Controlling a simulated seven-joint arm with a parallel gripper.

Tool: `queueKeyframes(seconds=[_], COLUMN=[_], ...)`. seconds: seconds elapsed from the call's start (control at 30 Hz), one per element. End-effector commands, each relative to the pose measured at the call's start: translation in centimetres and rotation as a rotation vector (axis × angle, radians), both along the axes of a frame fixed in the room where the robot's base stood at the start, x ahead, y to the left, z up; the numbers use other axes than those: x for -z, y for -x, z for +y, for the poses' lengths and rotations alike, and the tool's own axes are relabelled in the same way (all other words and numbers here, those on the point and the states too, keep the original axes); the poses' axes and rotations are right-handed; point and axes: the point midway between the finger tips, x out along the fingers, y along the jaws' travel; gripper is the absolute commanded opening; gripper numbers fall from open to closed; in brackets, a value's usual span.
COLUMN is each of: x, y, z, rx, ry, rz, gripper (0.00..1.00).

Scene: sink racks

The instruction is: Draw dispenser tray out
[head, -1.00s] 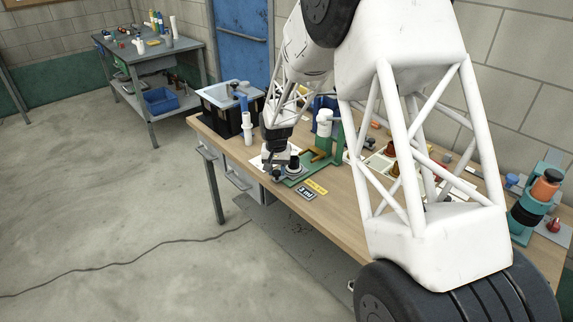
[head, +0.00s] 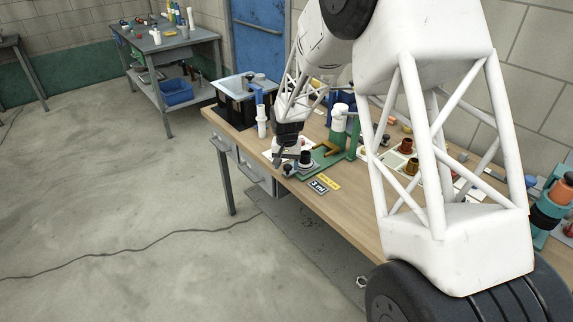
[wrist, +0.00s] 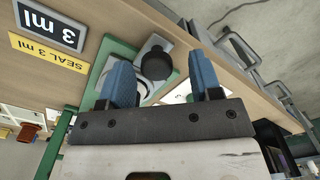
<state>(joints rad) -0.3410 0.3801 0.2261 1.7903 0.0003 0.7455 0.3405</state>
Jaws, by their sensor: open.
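The dispenser has a green base (head: 325,163) with a white cylinder (head: 340,118) on a green upright. At the base's near left end is a grey tray-like piece with a black round knob (wrist: 157,62), seen in the wrist view. My gripper (wrist: 162,68) is open, with its two blue fingers apart. In the wrist view the knob shows between the fingers, nearer the left one; contact cannot be told. In the head view my gripper (head: 287,157) is low at that same end of the base, and the arm partly hides the area behind it.
A "3 ml" label (head: 318,186) and a yellow "SEAL 3 ml" strip (head: 329,180) lie beside the base. A black bin (head: 238,105) and a white tube (head: 262,122) stand to the left. Drawer handles (wrist: 240,45) run below the table edge. Small parts lie to the right.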

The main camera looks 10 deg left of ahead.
Motion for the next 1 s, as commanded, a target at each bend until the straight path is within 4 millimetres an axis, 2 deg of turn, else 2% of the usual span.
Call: queueKeyframes(seconds=[0.17, 0.6, 0.8, 1.0], x=[-1.2, -6.5, -7.5, -7.6], y=[0.0, 0.0, 0.0, 0.0], z=[0.0, 0.1, 0.1, 0.1], rx=[0.0, 0.0, 0.0, 0.0], ry=[0.0, -0.001, 0.0, 0.0], rz=[-0.001, -0.001, 0.0, 0.0], gripper=[0.58, 0.58, 0.58, 0.58])
